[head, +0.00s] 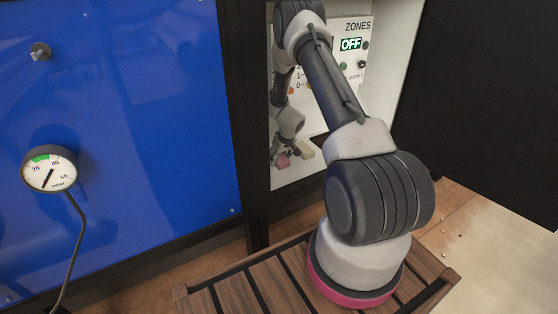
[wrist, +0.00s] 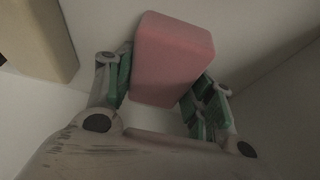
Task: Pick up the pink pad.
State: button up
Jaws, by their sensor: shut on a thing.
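The pink pad (wrist: 172,52) is a pale pink block with rounded edges in the upper middle of the wrist view. My gripper (wrist: 165,78) has a green-padded finger on each side of it and is shut on it. In the head view the pink pad (head: 283,161) shows small, low inside the white cabinet, with my gripper (head: 284,155) around it. I cannot tell whether the pad touches the cabinet floor.
A beige block (wrist: 38,38) lies left of the pad in the wrist view. A white panel (head: 352,62) marked ZONES, with a green OFF display, is inside the cabinet. A blue panel (head: 120,100) with a gauge (head: 49,169) stands left. A slatted wooden platform (head: 235,289) lies in front.

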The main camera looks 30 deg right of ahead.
jog(key=shift+s+f, duration=0.15)
jog(key=shift+s, duration=0.05)
